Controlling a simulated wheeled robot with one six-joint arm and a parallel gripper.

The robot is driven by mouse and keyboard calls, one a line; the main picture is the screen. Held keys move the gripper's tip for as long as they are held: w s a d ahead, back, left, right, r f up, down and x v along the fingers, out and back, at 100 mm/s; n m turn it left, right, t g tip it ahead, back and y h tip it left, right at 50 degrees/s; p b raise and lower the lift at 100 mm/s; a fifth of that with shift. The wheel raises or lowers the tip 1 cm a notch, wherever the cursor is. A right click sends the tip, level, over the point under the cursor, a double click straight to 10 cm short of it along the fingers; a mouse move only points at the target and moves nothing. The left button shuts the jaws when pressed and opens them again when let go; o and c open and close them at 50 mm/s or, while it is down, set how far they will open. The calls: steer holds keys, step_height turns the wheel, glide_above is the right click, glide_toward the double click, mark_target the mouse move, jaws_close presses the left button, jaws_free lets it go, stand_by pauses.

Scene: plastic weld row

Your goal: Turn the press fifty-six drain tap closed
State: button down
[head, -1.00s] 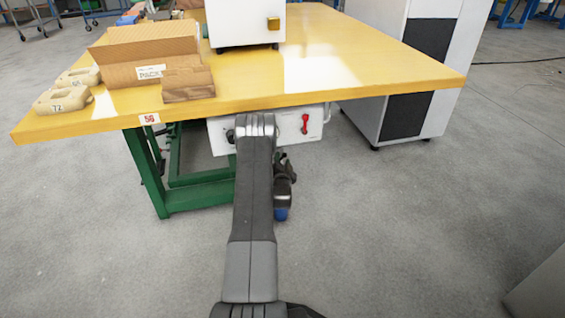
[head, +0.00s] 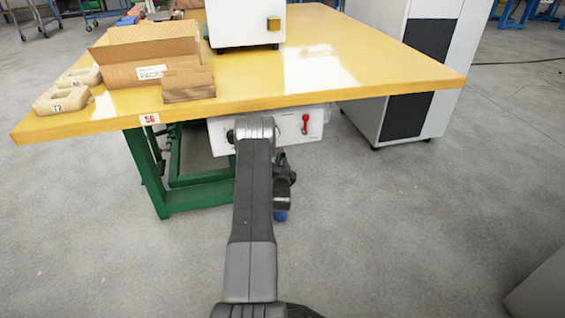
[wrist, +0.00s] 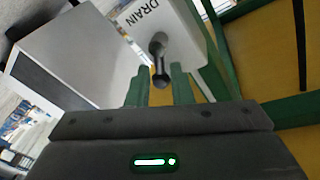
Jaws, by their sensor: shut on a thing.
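The drain tap (wrist: 159,47) shows in the wrist view as a dark grey handle on a white box (wrist: 182,25) lettered DRAIN. My gripper (wrist: 160,78) has its two green fingers on either side of the handle's end and is shut on it. In the head view the white box (head: 218,138) hangs under the front edge of the yellow table, which carries a 56 label (head: 149,119). My arm covers part of the box there and hides the tap and the fingertips.
A red lever (head: 305,124) sits on the box's right part. The yellow table (head: 390,75) bears a cardboard box (head: 120,72), pale moulded parts (head: 62,98) and a white machine (head: 240,22). A green table leg (head: 148,170) stands left; the floor in front is clear.

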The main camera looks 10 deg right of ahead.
steer(key=n, duration=0.3)
steer(key=a+n+t+y, duration=0.1)
steer(key=n, duration=0.2)
steer(key=shift+a+n+t, duration=0.15)
steer(key=shift+n+t, duration=0.15)
stand_by(0.4)
steer(key=c, duration=1.3)
jaws_free()
steer(key=shift+a, duration=0.1)
steer(key=p+v, duration=0.4)
steer(key=v, duration=1)
steer(key=shift+w, duration=0.1)
